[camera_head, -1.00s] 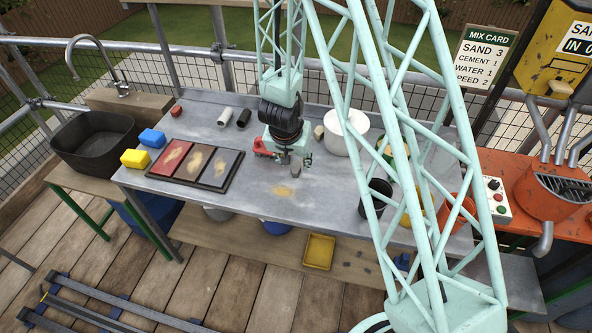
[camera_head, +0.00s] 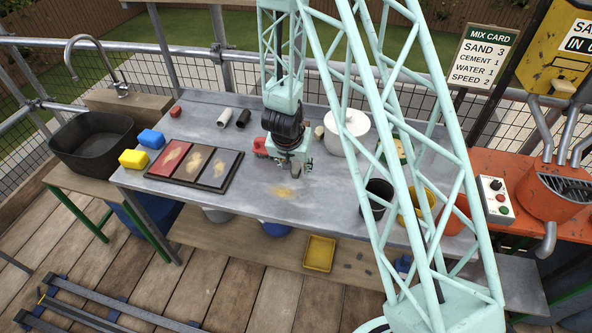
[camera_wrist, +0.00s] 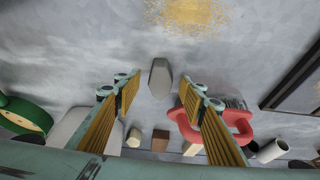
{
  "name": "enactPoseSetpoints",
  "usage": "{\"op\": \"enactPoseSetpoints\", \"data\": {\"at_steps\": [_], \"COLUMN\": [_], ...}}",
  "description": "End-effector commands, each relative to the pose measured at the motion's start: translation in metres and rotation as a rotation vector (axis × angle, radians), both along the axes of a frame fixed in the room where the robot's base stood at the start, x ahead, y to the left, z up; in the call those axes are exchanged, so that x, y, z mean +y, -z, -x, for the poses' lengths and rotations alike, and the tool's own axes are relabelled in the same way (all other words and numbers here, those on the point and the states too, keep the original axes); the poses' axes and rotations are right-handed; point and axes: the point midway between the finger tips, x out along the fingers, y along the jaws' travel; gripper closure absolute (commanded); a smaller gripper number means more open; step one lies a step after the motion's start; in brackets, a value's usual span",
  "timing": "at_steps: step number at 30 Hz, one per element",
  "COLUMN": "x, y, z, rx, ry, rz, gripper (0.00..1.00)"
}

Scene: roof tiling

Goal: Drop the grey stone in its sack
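The grey stone (camera_wrist: 159,78) stands out as a small faceted lump on the metal worktable (camera_head: 335,208). In the wrist view it lies just ahead of and between the fingertips of my gripper (camera_wrist: 160,88). The gripper is open, with a finger apart from the stone on each side and nothing held. In the head view my gripper (camera_head: 293,170) is low over the middle of the table and hides most of the stone's surroundings. I cannot make out a sack in either view.
A red object (camera_head: 261,146) lies close beside my gripper. A white pot (camera_head: 346,134) stands right of it, and a tray of coloured panels (camera_head: 198,165) lies left. A sandy patch (camera_head: 284,191) marks the table in front. A black cup (camera_head: 376,199) stands further right.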

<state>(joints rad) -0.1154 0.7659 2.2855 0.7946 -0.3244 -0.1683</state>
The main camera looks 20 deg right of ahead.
Motion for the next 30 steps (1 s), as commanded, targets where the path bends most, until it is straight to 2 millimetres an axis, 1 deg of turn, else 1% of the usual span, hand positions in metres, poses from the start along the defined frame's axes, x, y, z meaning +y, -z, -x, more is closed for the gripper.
{"op": "enactPoseSetpoints", "data": {"at_steps": [2, 9, 12, 23, 30], "x": [0.0000, 0.0000, 0.0000, 0.0000, -0.0003], "y": [0.0000, 0.0000, 0.0000, -0.0013, -0.0079], "z": [0.0000, 0.0000, -0.0001, -0.0001, -0.0001], "rx": [0.000, 0.000, 0.000, 0.000, 0.000], "ry": [0.000, 0.000, 0.000, 0.000, 0.000], "rz": [0.000, 0.000, 0.000, 0.000, 0.000], "gripper": [0.63, 0.85, 0.92, 0.92, 0.92]}}
